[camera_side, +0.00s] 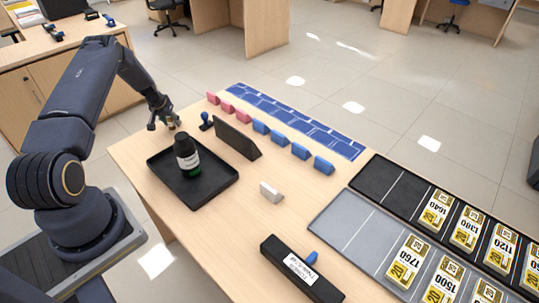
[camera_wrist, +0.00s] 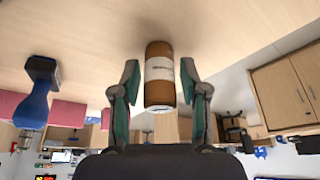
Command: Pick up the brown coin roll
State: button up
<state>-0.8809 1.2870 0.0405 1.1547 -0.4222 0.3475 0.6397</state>
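The brown coin roll (camera_wrist: 159,89) has a white label band and stands on end on the counter in the wrist view, which shows the counter across the top. My gripper (camera_wrist: 160,78) is open around it, one finger on each side. A narrow gap shows between each finger and the roll, so neither seems to touch it. In the side view my gripper (camera_side: 165,120) is low at the counter's far left corner; the roll there is small and mostly hidden by the fingers.
A blue-handled stamp (camera_side: 206,121) stands close by, also in the wrist view (camera_wrist: 37,95). A black tray (camera_side: 214,193) with a dark bottle (camera_side: 187,155) lies nearer the side camera. A dark upright plate (camera_side: 236,139), pink blocks (camera_side: 227,108) and blue blocks (camera_side: 279,137) stand to the right.

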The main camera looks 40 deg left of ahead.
grip_shut()
dwell(0.3)
